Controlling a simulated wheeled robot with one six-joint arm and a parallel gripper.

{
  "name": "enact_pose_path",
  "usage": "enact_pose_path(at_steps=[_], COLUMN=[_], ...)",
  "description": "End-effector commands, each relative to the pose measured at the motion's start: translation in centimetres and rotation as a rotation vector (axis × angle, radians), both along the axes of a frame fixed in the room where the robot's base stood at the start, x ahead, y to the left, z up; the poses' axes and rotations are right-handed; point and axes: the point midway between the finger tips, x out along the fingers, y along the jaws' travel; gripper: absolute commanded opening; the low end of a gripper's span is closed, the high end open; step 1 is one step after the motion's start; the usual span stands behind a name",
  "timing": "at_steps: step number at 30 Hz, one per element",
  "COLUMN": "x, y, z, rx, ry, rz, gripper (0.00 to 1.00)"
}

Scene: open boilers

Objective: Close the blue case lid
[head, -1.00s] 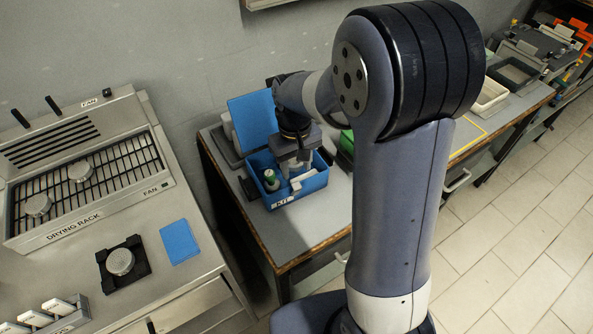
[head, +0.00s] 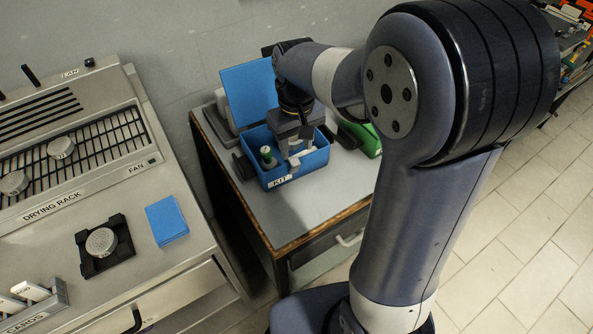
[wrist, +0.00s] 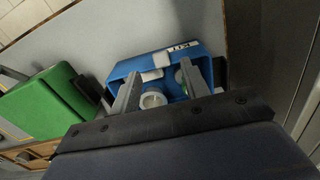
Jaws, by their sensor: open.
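The blue case (head: 300,168), labelled KIT, sits on the grey table with its lid (head: 250,92) standing open at the back. Inside it are a green bottle with a pale top (head: 267,155) and a white round item, clearer in the wrist view (wrist: 153,99). My gripper (head: 297,155) points down over the case, to the right of the bottle. In the wrist view my gripper (wrist: 160,82) has its two fingers spread apart over the case (wrist: 150,62), with the white item between them and nothing clearly held. The lid is out of the wrist view.
A green case (head: 362,138) stands right of the blue case, partly behind my arm. At left is a drying rack (head: 75,160) with round metal pieces. A blue block (head: 166,220) lies on that counter. The table's front (head: 290,215) is clear.

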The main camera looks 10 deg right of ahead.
Motion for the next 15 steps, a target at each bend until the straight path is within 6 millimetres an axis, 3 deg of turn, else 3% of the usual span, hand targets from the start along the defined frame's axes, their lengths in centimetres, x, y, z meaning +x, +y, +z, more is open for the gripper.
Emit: enact_pose_path(at_steps=[9,15], x=[-0.1,-0.1], y=[0.0,0.0], z=[-6.1,-8.5], rx=[-0.001,0.000], ry=[0.006,0.004], rz=[0.000,0.000], gripper=[0.44,0.44])
